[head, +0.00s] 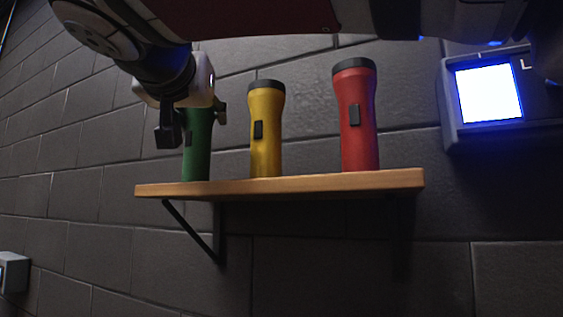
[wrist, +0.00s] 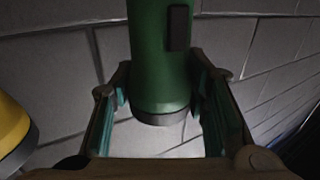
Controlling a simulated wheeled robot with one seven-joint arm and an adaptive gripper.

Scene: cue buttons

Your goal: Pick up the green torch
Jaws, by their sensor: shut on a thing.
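The green torch (head: 197,158) stands upright at the left end of the wooden shelf (head: 290,187), its base at the shelf top. My gripper (head: 194,116) is around its upper part, with one finger on each side, and hides its top. In the wrist view the green torch (wrist: 160,60) is between the fingers of my gripper (wrist: 160,92), with its dark cap and black switch showing. My gripper is shut on it.
A yellow torch (head: 266,140) stands close to the right of the green one, and a red torch (head: 358,125) farther right. A box with a lit white panel (head: 489,94) is on the brick wall at right.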

